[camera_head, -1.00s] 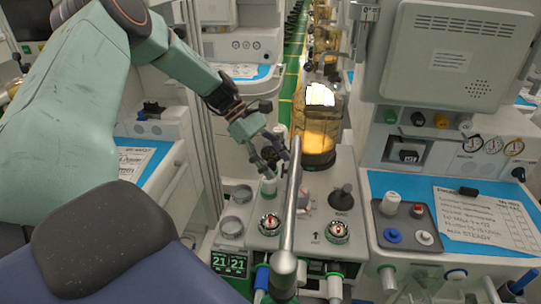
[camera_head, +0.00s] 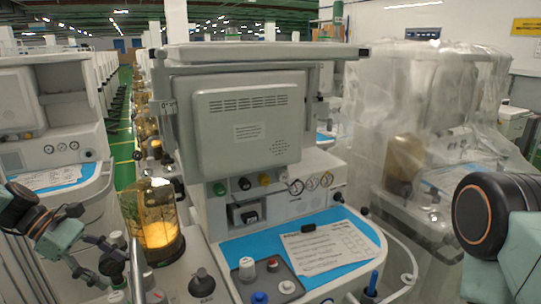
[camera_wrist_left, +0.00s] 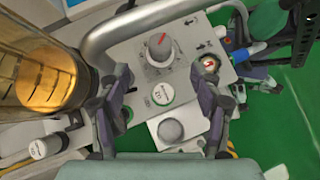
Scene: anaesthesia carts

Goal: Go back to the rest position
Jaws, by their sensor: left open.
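My left gripper (camera_head: 114,268) comes in from the left edge in the head view, low down, left of the amber glass jar (camera_head: 157,232) on the cart. Its fingers are apart. In the left wrist view the open fingers (camera_wrist_left: 159,72) frame a knob with a red mark (camera_wrist_left: 159,48) and a white round cap (camera_wrist_left: 160,93). Nothing shows held between them. A dark, rounded joint of my other arm shows at the right edge of the head view; the right gripper itself is out of view.
The anaesthesia cart's grey monitor (camera_head: 247,125) stands in the middle. Below it are a blue mat with a paper sheet (camera_head: 328,249) and a grey tray with small knobs (camera_head: 268,280). A plastic-wrapped cart (camera_head: 440,110) stands right. A metal rail (camera_wrist_left: 92,40) curves near the left fingers.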

